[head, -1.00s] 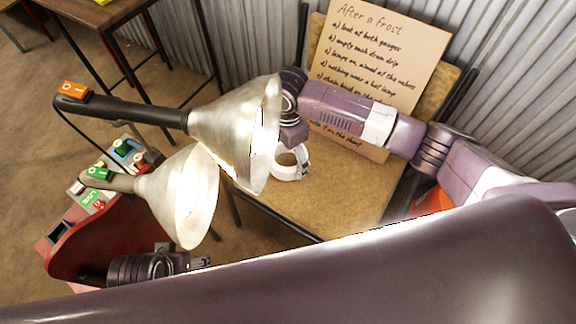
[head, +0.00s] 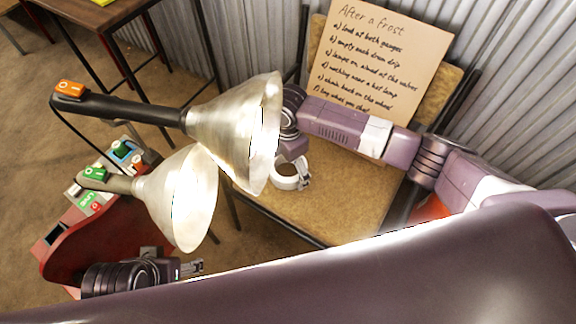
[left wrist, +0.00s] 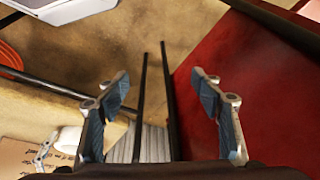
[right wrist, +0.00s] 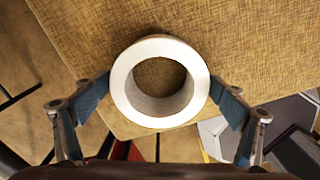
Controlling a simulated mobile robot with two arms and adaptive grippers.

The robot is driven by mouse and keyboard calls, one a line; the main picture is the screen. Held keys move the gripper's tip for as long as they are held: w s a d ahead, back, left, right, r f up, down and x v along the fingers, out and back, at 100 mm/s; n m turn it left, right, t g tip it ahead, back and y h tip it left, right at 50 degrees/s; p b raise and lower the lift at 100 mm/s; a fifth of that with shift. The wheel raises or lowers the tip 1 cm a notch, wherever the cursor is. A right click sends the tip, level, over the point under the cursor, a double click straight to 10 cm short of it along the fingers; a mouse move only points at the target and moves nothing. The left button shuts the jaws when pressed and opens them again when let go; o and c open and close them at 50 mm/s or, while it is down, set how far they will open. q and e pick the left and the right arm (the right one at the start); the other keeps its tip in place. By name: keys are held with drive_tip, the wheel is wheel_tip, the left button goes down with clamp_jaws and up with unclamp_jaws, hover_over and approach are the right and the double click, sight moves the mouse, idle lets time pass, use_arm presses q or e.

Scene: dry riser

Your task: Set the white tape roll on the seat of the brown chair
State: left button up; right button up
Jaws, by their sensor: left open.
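The white tape roll (head: 288,182) is at my right gripper (head: 303,178), over the tan-brown seat (head: 330,215) of the chair. In the right wrist view the roll (right wrist: 160,118) is a ring between the two fingertips of my right gripper (right wrist: 163,95), which appear to touch its sides. The seat (right wrist: 265,50) lies behind it, with the roll close to the seat's edge. I cannot tell whether the roll touches the seat. My left gripper (left wrist: 163,95) is open and empty, beside a red surface; in the head view it is low at the left.
A cardboard sign (head: 385,55) leans on the chair's back. Two lamps with metal shades, one larger (head: 232,130) and one smaller (head: 180,200), stand left of the seat. A red container (head: 110,235) is at lower left. A table (head: 90,15) is at the back left.

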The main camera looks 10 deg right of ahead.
drive_tip(key=shift+o, duration=0.3)
drive_tip(key=shift+r, duration=0.3)
use_arm(q)
drive_tip(key=s+p+x, duration=0.2)
drive_tip(key=p+x, duration=0.1)
drive_tip(key=x, duration=0.8)
drive_tip(key=shift+s+f+g, duration=0.2)
drive_tip(key=shift+f+g, duration=0.2)
drive_tip(key=shift+f, duration=0.15)
use_arm(e)
wheel_tip(320, 180, up, 12)
drive_tip(key=shift+f, duration=0.15)
use_arm(q)
drive_tip(key=shift+d+r+p, duration=0.1)
drive_tip(key=shift+p, duration=0.2)
use_arm(e)
drive_tip(key=shift+a, duration=0.1)
